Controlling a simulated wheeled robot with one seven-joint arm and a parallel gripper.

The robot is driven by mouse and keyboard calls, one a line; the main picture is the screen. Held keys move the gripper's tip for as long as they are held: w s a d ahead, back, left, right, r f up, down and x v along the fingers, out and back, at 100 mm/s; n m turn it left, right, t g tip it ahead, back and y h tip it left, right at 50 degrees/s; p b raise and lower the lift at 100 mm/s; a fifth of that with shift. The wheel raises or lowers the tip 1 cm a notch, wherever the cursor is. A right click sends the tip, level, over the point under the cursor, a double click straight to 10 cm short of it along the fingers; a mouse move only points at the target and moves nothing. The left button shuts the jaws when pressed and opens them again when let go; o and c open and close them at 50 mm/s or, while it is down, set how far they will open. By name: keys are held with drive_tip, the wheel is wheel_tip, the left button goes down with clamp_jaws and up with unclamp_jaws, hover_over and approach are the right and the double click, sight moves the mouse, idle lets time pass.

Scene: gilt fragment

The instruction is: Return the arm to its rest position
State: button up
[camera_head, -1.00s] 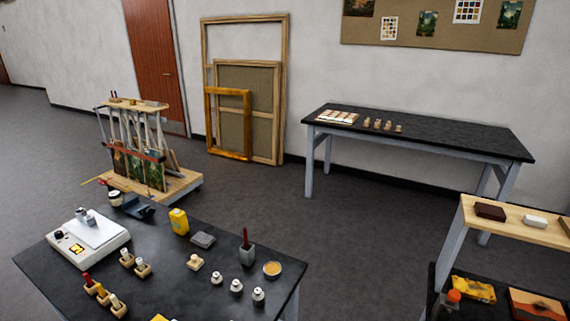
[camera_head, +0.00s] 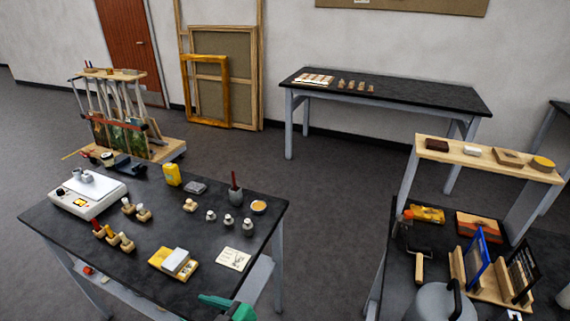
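The task names no other object. The black work table (camera_head: 85,232) stands at the lower left. It holds a white scale (camera_head: 88,195), a yellow bottle (camera_head: 172,175), small white-capped jars, a grey cup with a red-handled tool (camera_head: 235,192), a yellow-and-white block (camera_head: 175,263) and a paper card (camera_head: 234,258). A green and dark object (camera_head: 227,306) is cut off at the bottom edge, and I cannot tell what it is.
A black bench (camera_head: 400,290) with a raised wooden shelf (camera_head: 490,157) stands at right, holding a grey vessel (camera_head: 440,303) and a rack with panels. A long black table (camera_head: 390,93) is at the back. Open floor (camera_head: 330,200) lies between them.

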drive_tip(key=s+d+f+m+t+h, duration=0.3)
drive_tip(key=d+f+m+h, duration=0.15)
drive_tip(key=d+f, duration=0.25)
drive_tip(key=s+d+f+m+t+h, duration=0.3)
drive_tip(key=d+f+m, duration=0.3)
drive_tip(key=d+f, duration=0.1)
drive_tip(key=s+d+r+m+t+h, duration=0.1)
drive_tip(key=s+d+r+h, duration=0.1)
drive_tip(key=s, duration=0.7)
drive_tip(key=s+d+r+m+t+h, duration=0.1)
drive_tip(key=s+d+r+t+h, duration=0.1)
drive_tip(key=s, duration=0.7)
drive_tip(key=d+r+h, duration=0.1)
drive_tip(key=d+r, duration=0.1)
drive_tip(key=d, duration=0.1)
drive_tip(key=shift+d+t, duration=0.15)
drive_tip(key=shift+t, duration=0.15)
idle(0.9)
